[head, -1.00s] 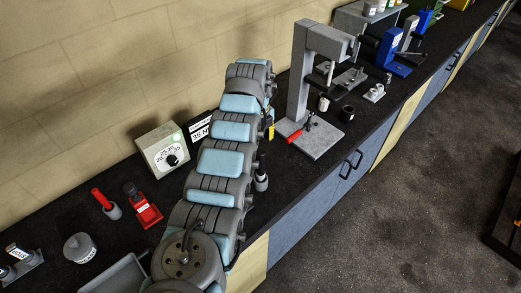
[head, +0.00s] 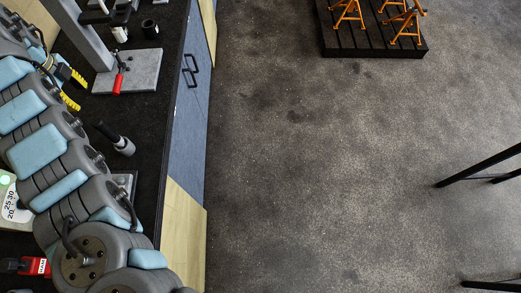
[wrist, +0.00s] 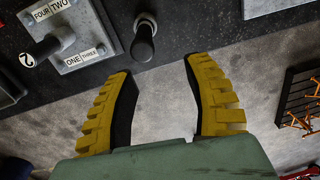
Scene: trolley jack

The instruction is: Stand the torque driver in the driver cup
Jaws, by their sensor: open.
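A black-handled tool (head: 106,131) stands upright with its lower end in a grey cup (head: 125,148) on the dark bench. It looks like the torque driver in the driver cup, but I cannot confirm this. In the wrist view the black handle (wrist: 145,25) shows beyond the fingers. My gripper (wrist: 157,68) is open and empty, its yellow fingers spread. The tool is beyond the fingertips and apart from them. In the head view my gripper (head: 80,95) is behind and left of the tool, above the bench.
A grey plate marked with number words (wrist: 68,28) has a lever and lies beside the tool. A grey stand (head: 145,72) with a red-handled clamp (head: 118,84) is farther along the bench. Open floor (head: 300,170) lies right of the bench edge. Orange jack stands (head: 350,12) sit on a dark platform.

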